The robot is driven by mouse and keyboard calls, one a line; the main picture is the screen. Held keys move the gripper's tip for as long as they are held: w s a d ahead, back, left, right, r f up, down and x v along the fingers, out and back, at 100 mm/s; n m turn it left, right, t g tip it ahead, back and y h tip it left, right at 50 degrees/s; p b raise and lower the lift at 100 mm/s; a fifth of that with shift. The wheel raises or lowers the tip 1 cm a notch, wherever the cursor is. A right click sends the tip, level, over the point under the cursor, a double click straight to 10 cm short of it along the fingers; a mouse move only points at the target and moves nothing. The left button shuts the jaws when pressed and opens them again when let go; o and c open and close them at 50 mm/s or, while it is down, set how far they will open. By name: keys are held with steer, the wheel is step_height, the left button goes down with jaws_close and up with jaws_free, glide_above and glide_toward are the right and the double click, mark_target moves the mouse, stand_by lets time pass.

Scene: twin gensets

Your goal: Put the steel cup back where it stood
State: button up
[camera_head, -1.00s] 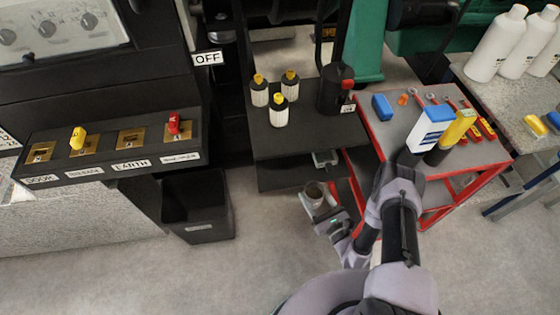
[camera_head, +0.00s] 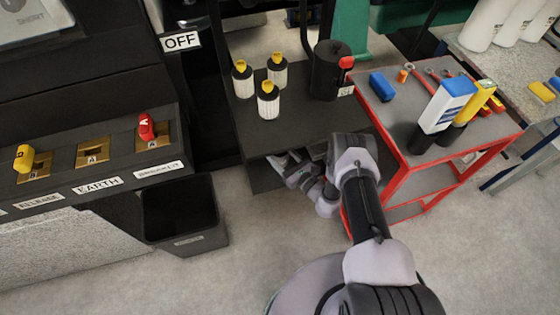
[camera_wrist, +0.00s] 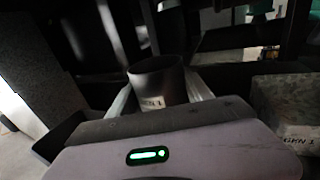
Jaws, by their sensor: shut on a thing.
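The steel cup (camera_wrist: 157,78) stands between my gripper's two fingers in the wrist view, its rim up and a small label ending in "N 1" on its near side. My gripper (camera_wrist: 160,96) is shut on it. In the head view my gripper (camera_head: 284,164) reaches in under the front edge of the black bench (camera_head: 310,130). The cup is hidden there by the bench top. The wrist view is dark, and I cannot tell whether the cup touches a surface below it.
A grey speckled block (camera_wrist: 285,108) with a "GEN 1" label is close at the right in the wrist view. A red-framed trolley (camera_head: 430,170) stands right of my arm, a black bin (camera_head: 185,222) left. Three yellow-capped bottles (camera_head: 268,102) and a black canister (camera_head: 328,75) stand on the bench.

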step_height(320, 180, down, 2)
steer(key=shift+f+b, duration=0.1)
steer(key=shift+b, duration=0.25)
steer(key=shift+r, duration=0.25)
steer(key=shift+f, duration=0.2)
steer(key=o, duration=1.6)
steer(key=shift+r+p, duration=0.2)
steer(key=shift+p, duration=0.1)
steer(key=p+v, duration=0.4)
steer(key=v, duration=0.8)
steer(key=shift+p, duration=0.4)
